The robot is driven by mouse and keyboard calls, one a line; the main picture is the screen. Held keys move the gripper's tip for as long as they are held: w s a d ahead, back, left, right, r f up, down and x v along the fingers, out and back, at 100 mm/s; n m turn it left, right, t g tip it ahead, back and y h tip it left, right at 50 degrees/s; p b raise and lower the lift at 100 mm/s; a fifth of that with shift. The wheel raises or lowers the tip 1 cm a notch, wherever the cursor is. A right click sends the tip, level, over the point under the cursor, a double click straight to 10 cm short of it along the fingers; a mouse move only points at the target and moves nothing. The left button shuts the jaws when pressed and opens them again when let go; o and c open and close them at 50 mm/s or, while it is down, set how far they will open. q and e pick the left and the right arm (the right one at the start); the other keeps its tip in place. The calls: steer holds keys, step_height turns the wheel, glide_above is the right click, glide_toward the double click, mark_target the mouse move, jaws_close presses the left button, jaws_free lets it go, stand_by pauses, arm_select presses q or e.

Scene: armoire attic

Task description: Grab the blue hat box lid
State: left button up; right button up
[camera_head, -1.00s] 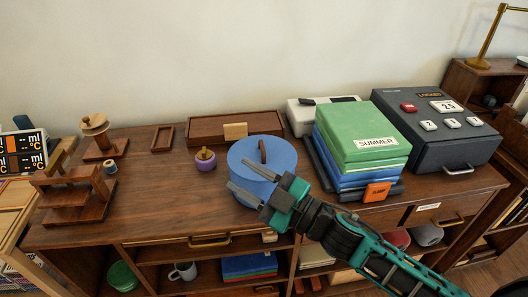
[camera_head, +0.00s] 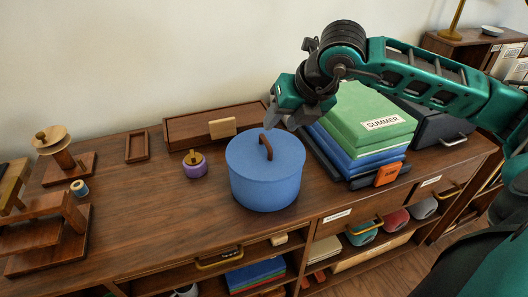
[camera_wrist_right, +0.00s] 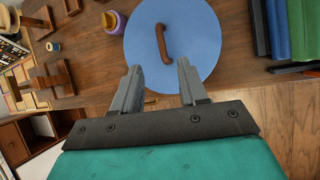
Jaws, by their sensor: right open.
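The blue hat box (camera_head: 266,187) stands upright on the wooden dresser top, with its blue lid (camera_head: 243,153) on it. A brown arched handle (camera_head: 266,147) rises from the middle of the lid. My right gripper (camera_head: 270,122) is above and just behind the lid in the head view, its fingers pointing down. In the right wrist view the gripper (camera_wrist_right: 160,78) is open and empty. The lid (camera_wrist_right: 200,40) fills the upper middle there, with its handle (camera_wrist_right: 162,40) beyond the fingertips and apart from them. My left gripper is not in view.
A stack of green and blue boxes (camera_head: 365,125) marked SUMMER stands close on the right. A purple pot (camera_head: 194,165) and a flat wooden case (camera_head: 190,130) are at the left and back. Wooden stands (camera_head: 50,235) fill the left end. The dresser's front strip is clear.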

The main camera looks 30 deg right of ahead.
mark_target(267, 141)
steer(key=x, duration=0.9)
steer(key=shift+d, duration=0.1)
steer(key=shift+c, duration=0.2)
jaws_close()
